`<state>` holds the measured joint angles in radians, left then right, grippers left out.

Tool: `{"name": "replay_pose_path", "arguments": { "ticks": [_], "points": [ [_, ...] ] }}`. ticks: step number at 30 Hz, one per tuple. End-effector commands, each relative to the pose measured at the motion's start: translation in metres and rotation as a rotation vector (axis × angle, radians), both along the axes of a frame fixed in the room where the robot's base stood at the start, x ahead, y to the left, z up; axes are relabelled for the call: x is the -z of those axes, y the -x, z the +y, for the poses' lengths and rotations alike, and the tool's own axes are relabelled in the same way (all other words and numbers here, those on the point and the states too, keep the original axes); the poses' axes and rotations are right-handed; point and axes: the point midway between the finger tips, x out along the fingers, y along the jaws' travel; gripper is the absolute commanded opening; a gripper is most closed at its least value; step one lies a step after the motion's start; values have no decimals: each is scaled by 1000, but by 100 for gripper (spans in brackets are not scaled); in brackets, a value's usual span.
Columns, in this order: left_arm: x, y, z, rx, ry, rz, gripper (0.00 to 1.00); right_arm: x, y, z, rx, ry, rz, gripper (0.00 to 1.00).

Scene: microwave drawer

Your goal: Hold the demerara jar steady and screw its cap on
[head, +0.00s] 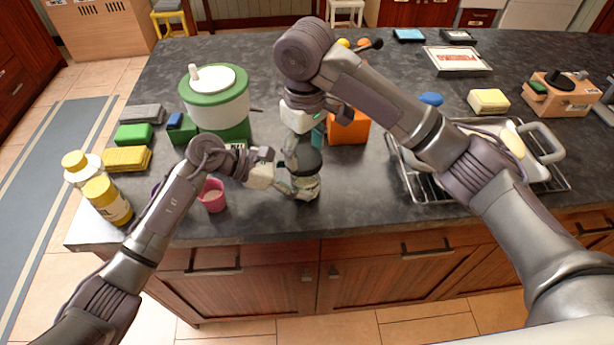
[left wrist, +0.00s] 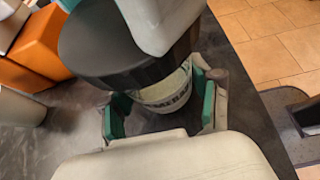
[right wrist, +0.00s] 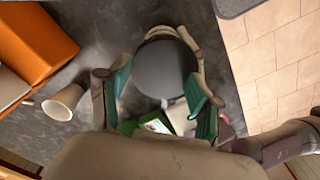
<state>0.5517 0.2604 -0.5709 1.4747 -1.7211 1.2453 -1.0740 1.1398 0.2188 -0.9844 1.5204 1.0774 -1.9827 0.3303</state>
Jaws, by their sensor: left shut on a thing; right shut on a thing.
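The demerara jar (head: 306,188) stands on the dark counter near its front edge, its pale label partly showing in the left wrist view (left wrist: 166,92). My left gripper (head: 285,183) is shut on the jar's body from the left. The wide dark cap (head: 308,160) is at the top of the jar; it fills much of the left wrist view (left wrist: 105,45) and shows round in the right wrist view (right wrist: 163,70). My right gripper (head: 303,143) reaches down from above and is shut on the cap. Whether the cap's thread is engaged is hidden.
A pink cup (head: 212,196) stands just left of my left gripper. An orange box (head: 350,129) is behind the jar, and a green-and-white container (head: 215,110) is at back left. A wire rack (head: 425,188) with dishes stands right. Yellow-capped bottles (head: 108,203) stand far left.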

Motion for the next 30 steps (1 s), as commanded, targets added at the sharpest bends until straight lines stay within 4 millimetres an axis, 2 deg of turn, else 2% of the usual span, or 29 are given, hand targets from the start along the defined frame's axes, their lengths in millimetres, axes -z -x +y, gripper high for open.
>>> {"name": "replay_pose_path", "arguments": {
  "ticks": [1,6,11,18,23,30],
  "points": [
    [2,3,0,9,0,7,0,11,0,-5,78,18,13,22],
    [2,3,0,10,2,7,0,11,0,-6,302,19,11,22],
    [1,4,-1,12,3,5,0,11,0,-5,408,17,10,22],
    [0,4,-2,14,5,3,1,11,0,-5,706,13,9,21],
    [0,5,-3,17,5,1,1,11,0,-4,807,10,8,21],
    [-1,5,-4,19,6,-2,1,11,-1,-4,1106,7,8,22]
  ]
}}
